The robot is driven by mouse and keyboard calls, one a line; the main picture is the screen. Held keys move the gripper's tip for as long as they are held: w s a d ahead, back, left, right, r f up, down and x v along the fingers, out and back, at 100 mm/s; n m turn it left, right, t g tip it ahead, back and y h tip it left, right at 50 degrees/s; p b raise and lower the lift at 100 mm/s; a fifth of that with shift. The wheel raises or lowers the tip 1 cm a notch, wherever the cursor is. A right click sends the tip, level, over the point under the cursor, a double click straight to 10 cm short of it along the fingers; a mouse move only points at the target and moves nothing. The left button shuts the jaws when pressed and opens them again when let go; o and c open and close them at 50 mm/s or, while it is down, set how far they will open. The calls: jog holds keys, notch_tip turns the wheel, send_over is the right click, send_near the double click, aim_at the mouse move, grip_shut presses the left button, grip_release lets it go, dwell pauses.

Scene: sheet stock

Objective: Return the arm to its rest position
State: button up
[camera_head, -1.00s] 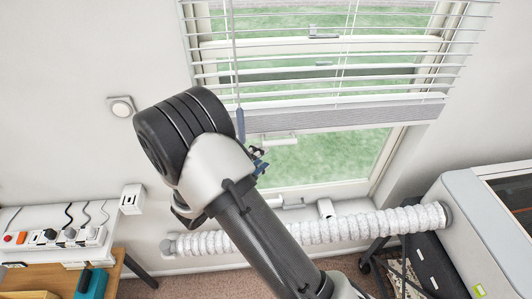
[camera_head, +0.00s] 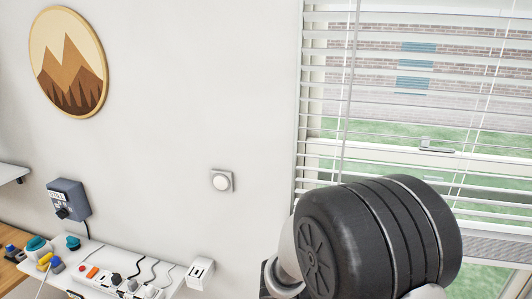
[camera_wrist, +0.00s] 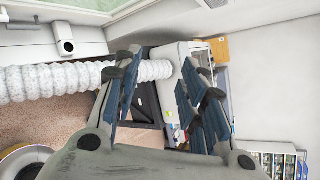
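My gripper (camera_wrist: 158,95) shows in the wrist view with its two dark blue fingers spread wide apart. Nothing is between the fingers; the floor, a machine and a hose show through the gap behind them. In the head view my arm fills the lower right, with a large black joint in front of the window. The gripper itself is hidden in that view.
A window with blinds (camera_head: 420,130) stands behind my arm. A white shelf (camera_head: 75,260) at lower left holds a power strip (camera_head: 118,283) and several plugs. The wrist view shows a white ribbed hose (camera_wrist: 60,80) and a grey machine (camera_wrist: 172,62).

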jog(key=s+a+f+m+g+y+b, duration=0.1)
jog(key=s+f+m+y+b, duration=0.2)
jog(key=s+m, duration=0.35)
jog(key=s+f+m+g+y+b, duration=0.1)
jog(key=s+m+y+b, duration=0.25)
jog(key=s+m, duration=0.35)
jog(key=s+a+f+m+t+y+b, duration=0.2)
jog(key=a+m+b, duration=0.3)
jog(key=m, duration=0.3)
jog(key=s+a+f+m+t+y+b, duration=0.3)
jog(key=a+m+y+b, duration=0.1)
jog(key=m, duration=0.5)
jog(key=shift+s+a+f+y+b, duration=0.25)
jog(key=shift+s+a+y+b, duration=0.15)
jog(key=shift+a+b, duration=0.35)
